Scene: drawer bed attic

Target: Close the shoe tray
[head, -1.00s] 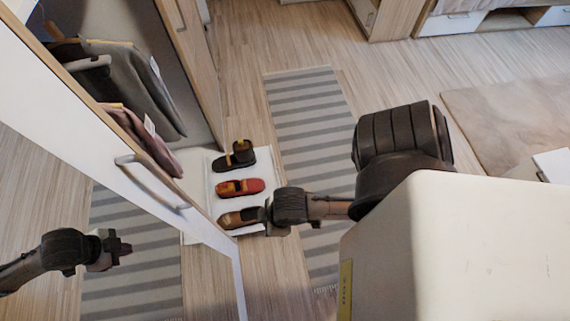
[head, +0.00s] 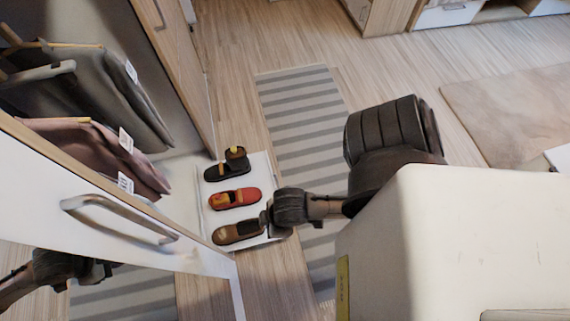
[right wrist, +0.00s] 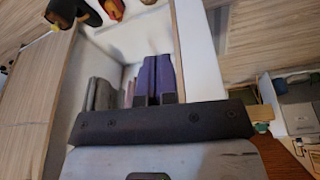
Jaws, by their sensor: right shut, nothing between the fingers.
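The shoe tray (head: 261,172) is a white tray pulled out at the foot of the wardrobe. It carries a dark shoe (head: 226,168), a red shoe (head: 236,198) and a brown shoe (head: 236,232). My right gripper (head: 267,218) is shut and empty at the tray's right side, close beside the brown shoe; whether it touches the tray I cannot tell. My left gripper (head: 103,270) is at the lower left, partly hidden by the wardrobe door, so its fingers are unclear.
The white wardrobe door (head: 60,190) stands open at the left, with a metal handle (head: 120,217). Clothes (head: 85,95) hang inside. A striped rug (head: 300,110) lies right of the tray. Bare wooden floor is behind it.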

